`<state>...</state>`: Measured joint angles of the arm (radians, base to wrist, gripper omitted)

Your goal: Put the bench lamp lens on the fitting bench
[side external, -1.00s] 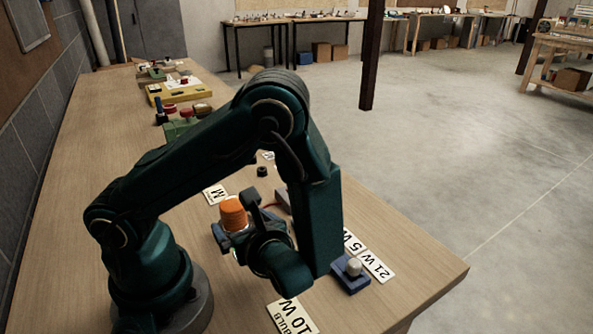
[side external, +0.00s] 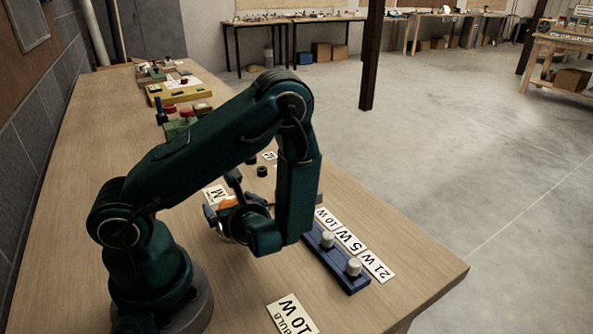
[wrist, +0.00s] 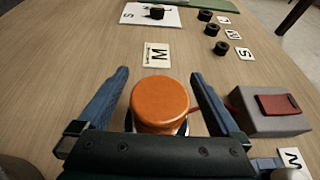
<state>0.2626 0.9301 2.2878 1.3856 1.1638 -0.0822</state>
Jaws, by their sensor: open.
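The orange ribbed lens (wrist: 160,103) stands upright between the open fingers of my gripper (wrist: 158,77) in the wrist view. There is a visible gap to the left finger; the right finger is close beside it. A silver rim shows under the lens; what lies below is hidden by my gripper. In the side external view, only part of the orange lens (side external: 229,203) shows behind my gripper (side external: 221,196).
A grey box with a red top (wrist: 272,108) stands right of the gripper, with a red wire toward the lens. Several black rings (wrist: 219,47) lie beyond. A blue rack (side external: 337,267) with white-topped bulbs and wattage cards is near the right edge. Bench left of the gripper is clear.

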